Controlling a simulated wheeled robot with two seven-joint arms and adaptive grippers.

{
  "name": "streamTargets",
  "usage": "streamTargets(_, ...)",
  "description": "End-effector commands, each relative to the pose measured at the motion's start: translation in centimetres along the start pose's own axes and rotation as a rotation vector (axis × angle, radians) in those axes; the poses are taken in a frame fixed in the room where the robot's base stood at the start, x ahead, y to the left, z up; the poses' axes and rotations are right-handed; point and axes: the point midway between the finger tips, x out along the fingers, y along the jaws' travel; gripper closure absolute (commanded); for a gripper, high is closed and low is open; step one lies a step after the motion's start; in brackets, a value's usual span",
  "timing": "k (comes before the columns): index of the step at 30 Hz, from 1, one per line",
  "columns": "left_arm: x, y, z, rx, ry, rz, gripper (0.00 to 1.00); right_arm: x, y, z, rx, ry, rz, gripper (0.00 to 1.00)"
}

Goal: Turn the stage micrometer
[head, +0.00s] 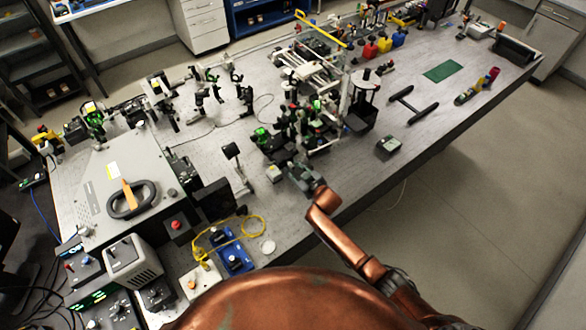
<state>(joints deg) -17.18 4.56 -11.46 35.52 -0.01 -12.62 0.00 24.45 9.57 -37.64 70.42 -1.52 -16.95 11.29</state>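My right arm comes in from the lower right, copper coloured. Its dark grey gripper (294,171) is over the near edge area of the bench, close to a cluster of optical mounts (305,125) with green and black parts. The gripper points up and left, towards the lower mounts of this cluster. Its fingers are small and blend into the dark parts behind, so I cannot tell whether they are open or touch anything. The stage micrometer cannot be picked out clearly among these mounts. My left gripper is not in view.
A large grey instrument box (105,185) stands at left. A yellow cable (250,222) and blue tray (233,262) lie near the front.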

Motion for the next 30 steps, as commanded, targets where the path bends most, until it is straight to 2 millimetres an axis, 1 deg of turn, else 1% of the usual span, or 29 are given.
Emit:
streamTargets(5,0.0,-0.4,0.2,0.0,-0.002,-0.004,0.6,-0.1,0.0,-0.1,0.0,0.001,0.0,0.69)
streamTargets(8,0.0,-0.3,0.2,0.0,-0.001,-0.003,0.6,-0.6,0.0,-0.1,0.0,0.002,0.0,0.69)
streamTargets(10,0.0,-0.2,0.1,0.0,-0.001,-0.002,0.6,-1.2,0.1,0.0,-0.001,0.001,0.001,0.69)
streamTargets(14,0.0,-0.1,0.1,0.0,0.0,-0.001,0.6,-3.2,0.1,0.1,-0.001,0.0,0.001,0.69)
streamTargets(21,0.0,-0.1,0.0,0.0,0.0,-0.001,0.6,-7.8,0.0,0.1,0.0,0.001,0.0,0.69)
streamTargets(24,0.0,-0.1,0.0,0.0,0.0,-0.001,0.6,-9.5,0.0,0.1,0.0,0.0,0.0,0.69)
streamTargets(27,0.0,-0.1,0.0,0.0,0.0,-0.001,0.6,-10.8,0.0,0.1,-0.001,-0.001,0.0,0.69)
streamTargets(30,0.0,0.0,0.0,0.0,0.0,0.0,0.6,-11.6,0.0,0.1,0.0,-0.001,0.0,0.69)
